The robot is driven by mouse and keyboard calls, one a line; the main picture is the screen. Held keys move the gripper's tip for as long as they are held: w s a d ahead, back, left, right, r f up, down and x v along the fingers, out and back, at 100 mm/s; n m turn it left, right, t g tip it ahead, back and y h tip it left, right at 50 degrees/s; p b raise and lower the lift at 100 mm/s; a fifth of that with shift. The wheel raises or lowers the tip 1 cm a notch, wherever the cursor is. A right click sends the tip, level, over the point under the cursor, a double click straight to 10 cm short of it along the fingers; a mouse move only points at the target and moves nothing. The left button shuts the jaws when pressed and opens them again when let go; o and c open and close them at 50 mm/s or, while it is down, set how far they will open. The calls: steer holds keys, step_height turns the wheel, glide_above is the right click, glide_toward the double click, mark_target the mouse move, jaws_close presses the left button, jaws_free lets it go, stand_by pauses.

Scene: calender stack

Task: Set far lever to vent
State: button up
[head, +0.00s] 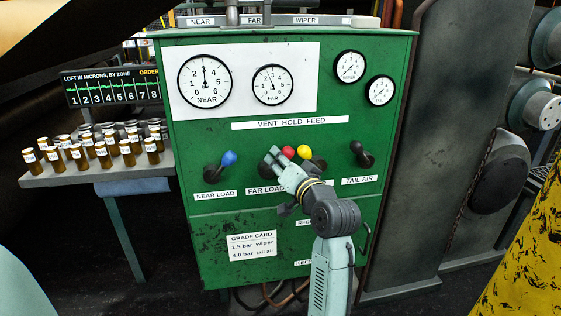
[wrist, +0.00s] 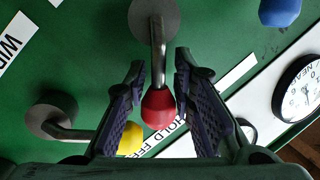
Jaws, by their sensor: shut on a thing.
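The far lever has a red knob (head: 288,151) and sits above the FAR LOAD label (head: 265,190) on the green panel. In the wrist view the red knob (wrist: 158,110) lies between the two fingers, its grey shaft running from a round pivot (wrist: 154,18). My gripper (head: 275,157) is shut on this lever at the knob; in the wrist view my gripper (wrist: 158,95) has a finger on each side. The VENT HOLD FEED strip (head: 290,123) is above the levers; the fingers and knob hide part of it in the wrist view.
A yellow-knobbed lever (wrist: 130,138) is close beside the left finger. A blue-knobbed lever (head: 229,158) stands left and a black TAIL AIR lever (head: 357,148) right. The FAR gauge (head: 272,85) is above. A shelf with several small amber jars (head: 127,153) is left.

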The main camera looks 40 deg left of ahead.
jaws_close()
steer(key=shift+w, duration=0.15)
